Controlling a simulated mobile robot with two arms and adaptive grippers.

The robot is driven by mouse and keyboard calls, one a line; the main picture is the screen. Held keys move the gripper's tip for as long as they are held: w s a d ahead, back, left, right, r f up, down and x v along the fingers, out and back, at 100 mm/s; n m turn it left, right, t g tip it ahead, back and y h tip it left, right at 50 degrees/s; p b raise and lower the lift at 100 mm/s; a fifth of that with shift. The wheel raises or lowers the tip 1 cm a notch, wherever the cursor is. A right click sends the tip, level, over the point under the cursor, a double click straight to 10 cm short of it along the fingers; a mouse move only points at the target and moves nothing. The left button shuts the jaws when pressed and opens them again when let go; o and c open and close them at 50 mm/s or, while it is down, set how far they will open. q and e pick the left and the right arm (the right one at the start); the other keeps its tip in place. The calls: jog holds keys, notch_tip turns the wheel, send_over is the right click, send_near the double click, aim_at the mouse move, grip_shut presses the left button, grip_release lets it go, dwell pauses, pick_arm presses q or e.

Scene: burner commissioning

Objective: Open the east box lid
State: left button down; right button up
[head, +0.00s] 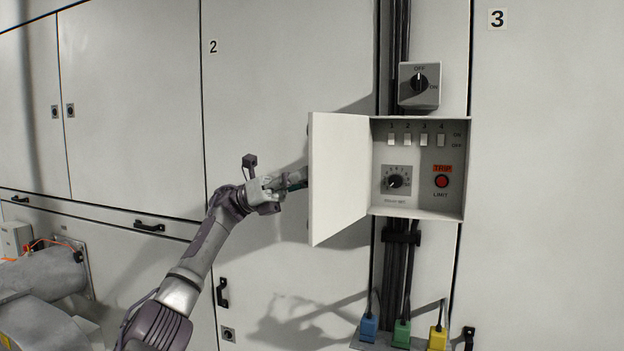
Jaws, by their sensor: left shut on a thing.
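The box (418,212) hangs on the cabinet wall with its lid (339,178) swung out to the left on its left edge. The inside shows several numbered white switches (408,139), a black dial (396,181) and a red button (441,181) under an orange label. My left gripper (292,180) reaches in from the left to the outer side of the lid, by its free edge. It is shut on a part of the lid; its fingertips and the spot it holds are partly hidden behind the lid. My right gripper is not in view.
A grey rotary switch box (419,86) sits just above the box, with black cables (395,260) running down behind. Blue (368,328), green (401,334) and yellow (437,339) connectors stand below. Grey pipework (45,280) is at lower left. The space before the open box is clear.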

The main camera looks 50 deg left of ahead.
pick_arm(q)
jog(key=c, duration=1.1)
grip_release()
jog(key=o, duration=0.3)
jog(key=shift+w+d, duration=0.1)
jog(key=shift+d, duration=0.1)
jog(key=shift+o, duration=0.2)
jog(key=shift+a, duration=0.15)
jog(key=v, duration=0.7)
jog(key=shift+a, duration=0.15)
jog(key=shift+f, duration=0.1)
